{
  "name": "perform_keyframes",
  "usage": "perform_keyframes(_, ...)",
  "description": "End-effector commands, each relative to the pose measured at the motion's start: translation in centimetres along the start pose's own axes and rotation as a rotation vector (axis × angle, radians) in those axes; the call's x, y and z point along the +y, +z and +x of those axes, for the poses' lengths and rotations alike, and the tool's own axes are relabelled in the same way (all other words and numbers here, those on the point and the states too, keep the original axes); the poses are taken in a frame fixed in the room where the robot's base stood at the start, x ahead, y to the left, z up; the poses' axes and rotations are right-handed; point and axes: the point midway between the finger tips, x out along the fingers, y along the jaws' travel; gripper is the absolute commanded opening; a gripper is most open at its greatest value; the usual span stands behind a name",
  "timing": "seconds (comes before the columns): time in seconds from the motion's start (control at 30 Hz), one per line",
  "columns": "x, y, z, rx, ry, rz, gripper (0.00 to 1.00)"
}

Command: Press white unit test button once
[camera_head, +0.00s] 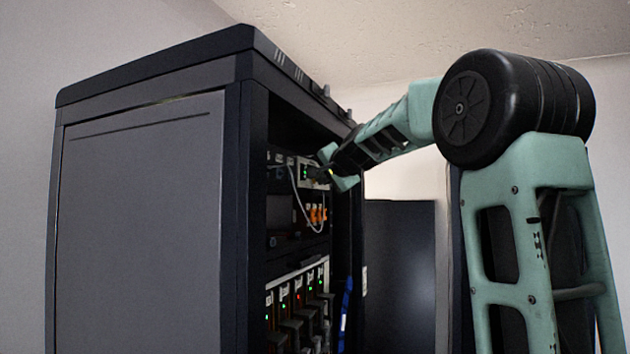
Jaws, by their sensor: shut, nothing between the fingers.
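A tall dark rack cabinet (145,215) stands left of centre with its front open to the right. A small pale unit (305,172) with a green light sits in its upper part, and this may be the white unit. My gripper (318,173) is at the open front, right by this unit, with its fingers together and nothing held. I cannot tell whether the fingertips touch the unit. The test button cannot be made out; my gripper or the steep viewing angle may hide it.
White cables (297,200) hang below the unit near orange connectors (316,214). Lower down are several modules with green and red lights (298,300). A blue cable (346,310) hangs by the rack's front edge. A dark panel (398,270) stands to the right, behind my arm.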

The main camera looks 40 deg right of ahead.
Motion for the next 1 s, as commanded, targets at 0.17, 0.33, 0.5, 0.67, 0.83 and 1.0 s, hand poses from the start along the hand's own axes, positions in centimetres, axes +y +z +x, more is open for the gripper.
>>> perform_keyframes(0.17,-0.2,0.2,0.2,-0.002,0.0,0.0,0.0)
perform_keyframes(0.33,-0.2,0.3,0.2,-0.003,0.0,0.0,0.0)
perform_keyframes(0.5,-0.2,0.3,0.2,-0.003,0.0,0.0,0.0)
perform_keyframes(0.67,0.1,0.2,0.1,-0.002,-0.001,0.0,0.0)
perform_keyframes(0.83,0.6,-0.1,-0.5,-0.001,-0.001,0.0,0.0)
perform_keyframes(1.0,0.7,-0.5,-0.9,-0.002,-0.001,0.0,0.0)
